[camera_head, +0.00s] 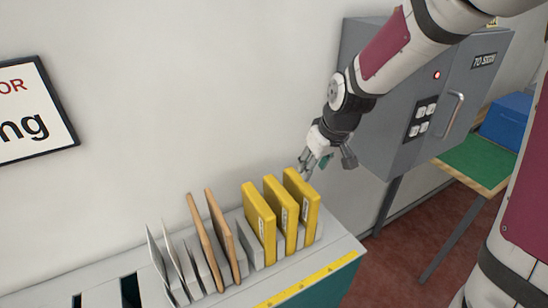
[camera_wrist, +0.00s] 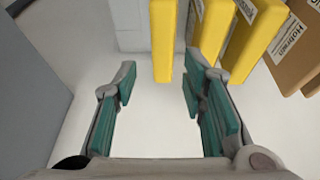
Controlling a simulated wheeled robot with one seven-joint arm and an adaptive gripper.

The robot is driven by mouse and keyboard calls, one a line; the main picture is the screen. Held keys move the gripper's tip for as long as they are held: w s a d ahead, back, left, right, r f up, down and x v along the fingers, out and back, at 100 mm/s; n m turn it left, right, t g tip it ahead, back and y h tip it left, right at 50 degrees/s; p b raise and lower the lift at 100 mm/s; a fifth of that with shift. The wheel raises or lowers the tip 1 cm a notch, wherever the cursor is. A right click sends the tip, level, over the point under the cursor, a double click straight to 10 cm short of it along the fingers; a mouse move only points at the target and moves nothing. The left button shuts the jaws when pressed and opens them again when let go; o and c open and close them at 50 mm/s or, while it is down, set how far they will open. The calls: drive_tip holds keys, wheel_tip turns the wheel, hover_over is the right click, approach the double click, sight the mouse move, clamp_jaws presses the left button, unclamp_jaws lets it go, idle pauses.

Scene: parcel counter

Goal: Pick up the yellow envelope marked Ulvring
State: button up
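Three yellow envelopes stand upright in the rack: a left one (camera_head: 260,222), a middle one (camera_head: 282,214) and a right one (camera_head: 303,205). Their labels are too small to read in the head view. My gripper (camera_head: 318,164) is just above and behind the right one. In the wrist view my gripper (camera_wrist: 158,84) is open and empty, with teal finger pads. The end of a yellow envelope (camera_wrist: 163,42) shows between the fingertips, its label hidden; I cannot tell how near it is. Two more yellow envelopes (camera_wrist: 212,30) (camera_wrist: 252,40) stand to its right.
Brown envelopes (camera_head: 221,235) and thin white ones (camera_head: 175,262) stand left of the yellow ones in the grey rack counter (camera_head: 345,243). A grey cabinet (camera_head: 400,100) stands close to the right of my arm. A blue box (camera_head: 508,122) sits on a green-topped table (camera_head: 478,160).

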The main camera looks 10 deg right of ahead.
sight(303, 182)
drive_tip(key=shift+w+f, duration=0.5)
drive_tip(key=shift+w+f+y, duration=0.15)
drive_tip(key=shift+f+y, duration=0.15)
drive_tip(key=shift+f, duration=0.05)
drive_tip(key=b+x, duration=0.1)
drive_tip(key=x, duration=0.6)
drive_tip(key=shift+w+a+f, duration=0.15)
drive_tip(key=shift+f, duration=0.15)
drive_tip(key=shift+x, duration=2.8)
drive_tip(key=shift+a+f, duration=0.1)
drive_tip(key=shift+f, duration=0.1)
clamp_jaws()
